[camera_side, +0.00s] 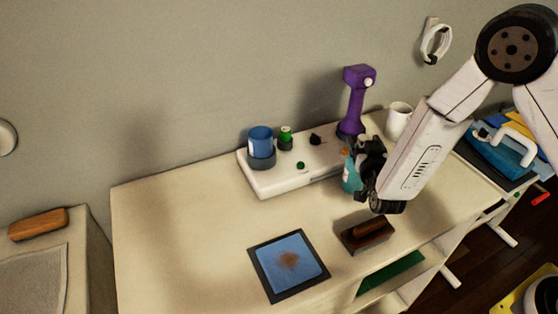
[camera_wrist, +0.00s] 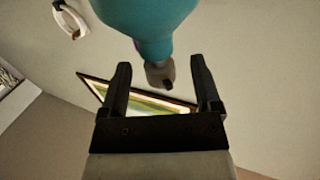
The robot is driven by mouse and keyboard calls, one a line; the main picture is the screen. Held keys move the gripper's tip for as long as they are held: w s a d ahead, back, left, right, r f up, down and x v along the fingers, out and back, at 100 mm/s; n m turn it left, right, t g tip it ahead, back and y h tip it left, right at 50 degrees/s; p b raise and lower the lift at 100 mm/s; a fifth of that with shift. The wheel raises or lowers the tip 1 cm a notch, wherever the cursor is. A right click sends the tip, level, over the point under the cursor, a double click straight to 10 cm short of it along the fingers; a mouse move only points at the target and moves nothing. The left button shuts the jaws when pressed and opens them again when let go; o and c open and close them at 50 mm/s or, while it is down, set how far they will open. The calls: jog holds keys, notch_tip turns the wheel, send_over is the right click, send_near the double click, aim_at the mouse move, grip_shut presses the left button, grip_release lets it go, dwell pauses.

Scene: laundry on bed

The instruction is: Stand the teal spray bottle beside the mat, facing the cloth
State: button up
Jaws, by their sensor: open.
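The teal spray bottle (camera_side: 350,178) stands upright on the table, in front of the white base unit, partly hidden by my gripper (camera_side: 366,180) in the side view. An orange part shows at its top. In the wrist view the teal body (camera_wrist: 150,22) hangs at the top of the picture, beyond and between my open fingers (camera_wrist: 160,85). I cannot tell whether a finger touches it. The dark mat (camera_side: 263,277) lies near the table's front edge with a blue stained cloth (camera_side: 290,259) on it.
A brown brush (camera_side: 367,232) on a dark tray lies right of the mat. A white unit (camera_side: 272,184) holds a blue container (camera_side: 261,142) and a purple device (camera_side: 354,100) stands behind. A white mug (camera_side: 398,121) is at the back right. The table's left part is bare.

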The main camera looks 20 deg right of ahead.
jog(key=shift+x, duration=1.4)
grip_shut()
